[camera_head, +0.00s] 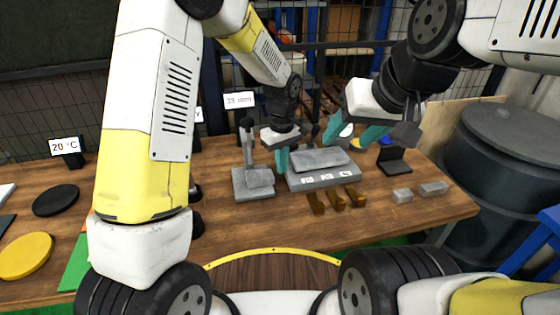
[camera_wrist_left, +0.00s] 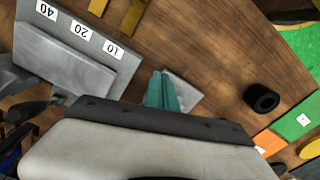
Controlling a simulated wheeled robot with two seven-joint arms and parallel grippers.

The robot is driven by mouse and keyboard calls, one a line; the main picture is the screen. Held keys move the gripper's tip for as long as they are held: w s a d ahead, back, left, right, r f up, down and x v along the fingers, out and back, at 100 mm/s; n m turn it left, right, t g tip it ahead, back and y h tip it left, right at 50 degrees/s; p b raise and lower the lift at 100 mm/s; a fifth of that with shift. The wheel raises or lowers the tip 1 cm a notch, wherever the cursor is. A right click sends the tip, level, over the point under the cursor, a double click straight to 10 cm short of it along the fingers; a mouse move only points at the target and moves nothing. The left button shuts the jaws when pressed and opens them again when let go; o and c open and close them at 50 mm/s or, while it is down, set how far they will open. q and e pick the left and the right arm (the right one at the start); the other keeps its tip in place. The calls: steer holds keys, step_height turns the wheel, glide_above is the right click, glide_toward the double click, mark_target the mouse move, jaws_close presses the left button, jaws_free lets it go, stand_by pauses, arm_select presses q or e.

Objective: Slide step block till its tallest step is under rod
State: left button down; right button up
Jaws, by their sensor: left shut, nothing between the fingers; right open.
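A grey block (camera_head: 326,180) with several white labels on its front and a raised grey plate on top lies mid-table; I take it for the step block. The left wrist view shows its labels 40, 20 and 10 upside down (camera_wrist_left: 80,58). A grey stand (camera_head: 253,185) with an upright post is to its left; I cannot clearly make out the rod. My left gripper (camera_head: 282,162) is shut and empty, its teal fingers (camera_wrist_left: 163,92) low between stand and block; contact is unclear. My right gripper (camera_head: 349,138) is open, above and behind the block's right part.
A dark holder (camera_head: 393,162) stands at the right back. A display reads about 39 mm (camera_head: 239,100). Black (camera_head: 55,200) and yellow discs (camera_head: 26,256) lie left. The front middle table is clear.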

mark_target(260, 175)
arm_select(q)
steer(key=d+f+n+y, duration=0.1)
steer(key=s+d+f+n+t+y, duration=0.1)
steer(key=f+y, duration=0.1)
steer(key=s+d+f+n+t+y, duration=0.1)
steer(key=shift+d+f+y, duration=0.15)
steer(key=shift+f+y, duration=0.05)
steer(key=shift+y, duration=0.2)
steer(key=shift+w+d+f+n+t+y, duration=0.15)
steer(key=shift+w+d+n+t+y, duration=0.1)
steer(key=shift+d+n+t+y, duration=0.5)
steer(key=shift+h, duration=0.25)
steer(key=w+a, duration=0.2)
steer(key=a, duration=0.1)
steer(key=w+a, duration=0.2)
steer(key=a, duration=0.2)
steer(key=w+a+f, duration=0.1)
steer(key=w+a, duration=0.1)
steer(key=a, duration=0.1)
steer(key=shift+w+a, duration=0.2)
steer(key=shift+w, duration=0.1)
steer(key=shift+s+f+n+t, duration=0.15)
steer(key=shift+f+n+t, duration=0.1)
steer(key=shift+f, duration=0.1)
